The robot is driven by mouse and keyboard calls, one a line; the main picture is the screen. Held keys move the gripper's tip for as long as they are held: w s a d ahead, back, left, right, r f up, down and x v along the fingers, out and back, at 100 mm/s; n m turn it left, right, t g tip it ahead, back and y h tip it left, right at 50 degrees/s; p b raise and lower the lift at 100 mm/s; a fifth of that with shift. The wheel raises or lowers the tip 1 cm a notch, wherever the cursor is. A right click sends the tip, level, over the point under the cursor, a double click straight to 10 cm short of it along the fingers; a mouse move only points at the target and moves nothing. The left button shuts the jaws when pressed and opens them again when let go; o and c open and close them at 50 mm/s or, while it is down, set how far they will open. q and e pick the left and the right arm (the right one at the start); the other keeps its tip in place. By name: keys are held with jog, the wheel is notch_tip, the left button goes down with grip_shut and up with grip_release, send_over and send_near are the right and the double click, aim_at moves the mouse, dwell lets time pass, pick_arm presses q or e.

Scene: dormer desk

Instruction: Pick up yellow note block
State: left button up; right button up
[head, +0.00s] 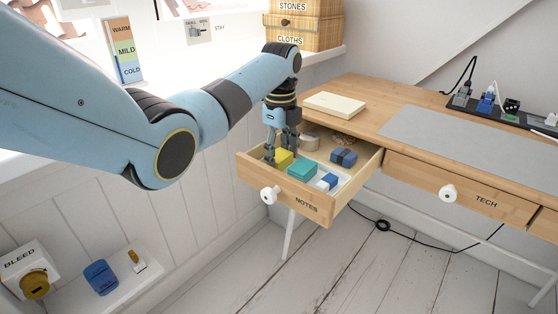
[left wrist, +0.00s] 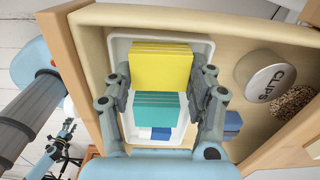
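The yellow note block (left wrist: 161,68) lies in the white tray (left wrist: 120,48) inside the open drawer (head: 333,204) marked NOTES. It also shows in the head view (head: 284,158), partly behind a finger. My left gripper (left wrist: 158,72) reaches down into the drawer, open, with one finger on each side of the yellow block. The fingers are close to its sides; I cannot tell whether they touch. A teal note block (left wrist: 159,105) lies right beside the yellow one, nearer my palm. My right gripper does not show in the head view; small, distant parts of mine in the wrist view are unclear.
A blue and white block (head: 327,182) shares the tray. A dark blue block (head: 343,157), a round CLIPS tin (left wrist: 271,80) and a brown speckled round thing (left wrist: 292,102) lie beside it in the drawer. A cream pad (head: 335,104) lies on the desk (head: 365,92) above.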

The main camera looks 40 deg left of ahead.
pick_arm(q)
jog(key=shift+c, duration=1.2)
